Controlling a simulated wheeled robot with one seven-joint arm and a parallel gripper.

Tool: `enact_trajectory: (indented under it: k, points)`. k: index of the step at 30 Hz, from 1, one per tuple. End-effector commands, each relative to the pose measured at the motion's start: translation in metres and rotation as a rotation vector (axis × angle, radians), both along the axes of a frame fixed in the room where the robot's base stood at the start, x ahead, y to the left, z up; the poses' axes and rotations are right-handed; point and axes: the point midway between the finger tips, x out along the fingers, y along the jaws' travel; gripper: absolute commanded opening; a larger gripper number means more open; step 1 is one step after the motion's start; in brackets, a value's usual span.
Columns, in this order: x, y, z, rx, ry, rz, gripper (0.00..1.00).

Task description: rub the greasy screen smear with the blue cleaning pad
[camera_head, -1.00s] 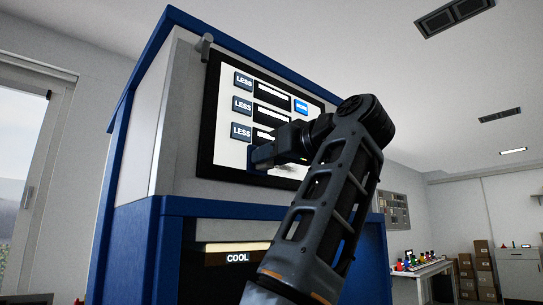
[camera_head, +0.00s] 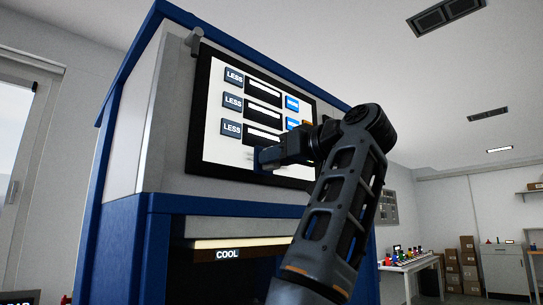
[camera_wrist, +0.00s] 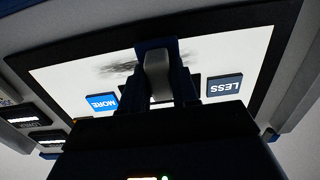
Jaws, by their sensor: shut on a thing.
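The touchscreen (camera_head: 222,142) is lit white in a black frame on the blue and grey press. My gripper (camera_head: 268,157) is at its lower part, shut on the blue cleaning pad (camera_head: 257,160). In the wrist view the pad (camera_wrist: 157,44) stands in front of the screen, with a grey piece between the dark fingers of my gripper (camera_wrist: 158,78). The greasy smear (camera_wrist: 118,68) shows there as dark grey streaks just left of the pad, and some may be behind it. Whether the pad touches the glass is hard to tell.
LESS buttons (camera_head: 232,103) and blue MORE buttons (camera_head: 292,104) line the screen. Below is a COOL label (camera_head: 228,254) over a dark opening. A bench (camera_head: 408,265) stands far right.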

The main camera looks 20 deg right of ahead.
Motion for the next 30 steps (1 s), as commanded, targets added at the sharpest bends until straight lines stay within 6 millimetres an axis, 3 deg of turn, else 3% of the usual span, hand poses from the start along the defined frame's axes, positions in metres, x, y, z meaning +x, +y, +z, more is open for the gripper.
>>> enact_trajectory:
  k: [30]
  points:
    - [0.019,-0.057,0.000,0.001,0.000,0.001,0.05]
